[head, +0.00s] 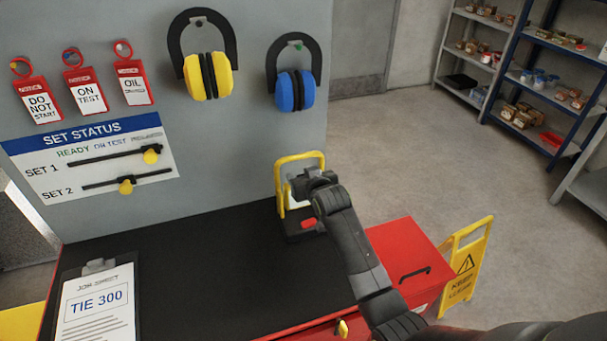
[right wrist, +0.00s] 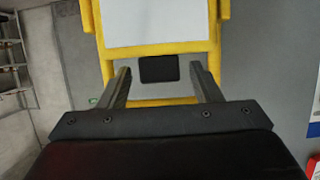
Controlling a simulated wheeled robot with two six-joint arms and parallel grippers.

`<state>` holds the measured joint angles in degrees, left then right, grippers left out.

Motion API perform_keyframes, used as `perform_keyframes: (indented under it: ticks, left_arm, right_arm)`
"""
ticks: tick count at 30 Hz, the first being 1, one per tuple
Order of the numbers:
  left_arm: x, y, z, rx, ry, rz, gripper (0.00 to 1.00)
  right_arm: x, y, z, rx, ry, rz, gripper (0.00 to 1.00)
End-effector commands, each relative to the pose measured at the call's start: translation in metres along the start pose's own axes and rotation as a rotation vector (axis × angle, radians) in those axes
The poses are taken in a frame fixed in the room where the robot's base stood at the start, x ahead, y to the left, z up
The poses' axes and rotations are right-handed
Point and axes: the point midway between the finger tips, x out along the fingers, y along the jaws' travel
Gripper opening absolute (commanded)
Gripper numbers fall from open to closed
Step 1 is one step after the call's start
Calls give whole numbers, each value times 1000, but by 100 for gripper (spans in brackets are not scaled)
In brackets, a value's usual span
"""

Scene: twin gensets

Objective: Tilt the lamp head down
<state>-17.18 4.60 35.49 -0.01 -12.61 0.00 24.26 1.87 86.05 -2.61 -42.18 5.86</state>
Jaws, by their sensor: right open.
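The work lamp (head: 280,188) stands at the back right of the black bench top, with a yellow tubular frame, a pale panel and a dark base. My right gripper (head: 308,183) is in front of its head and hides part of it. In the right wrist view the lamp's pale panel (right wrist: 158,22) fills the top, edged in yellow. My open right gripper (right wrist: 161,78) has its two fingers apart, below the panel and over the yellow lower part of the lamp. I cannot tell whether they touch it. My left gripper is out of view.
A grey board with yellow ear muffs (head: 208,76), blue ear muffs (head: 295,90) and red tags rises behind the bench (head: 190,265). A clipboard (head: 97,305) lies at the left. A yellow floor sign (head: 465,263) stands right of the red cabinet. The bench's middle is clear.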

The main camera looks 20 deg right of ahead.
Motion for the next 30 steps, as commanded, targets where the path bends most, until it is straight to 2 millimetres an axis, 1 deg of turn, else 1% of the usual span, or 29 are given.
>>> perform_keyframes:
  ticks: [6,14,27,30]
  left_arm:
    - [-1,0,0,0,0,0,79]
    - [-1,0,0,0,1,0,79]
    - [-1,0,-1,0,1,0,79]
    - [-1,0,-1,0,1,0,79]
  right_arm:
    - [8,0,0,-1,0,0,58]
    - [8,0,0,-1,0,0,58]
    - [8,0,0,0,-1,0,1]
    - [8,0,0,0,0,0,0]
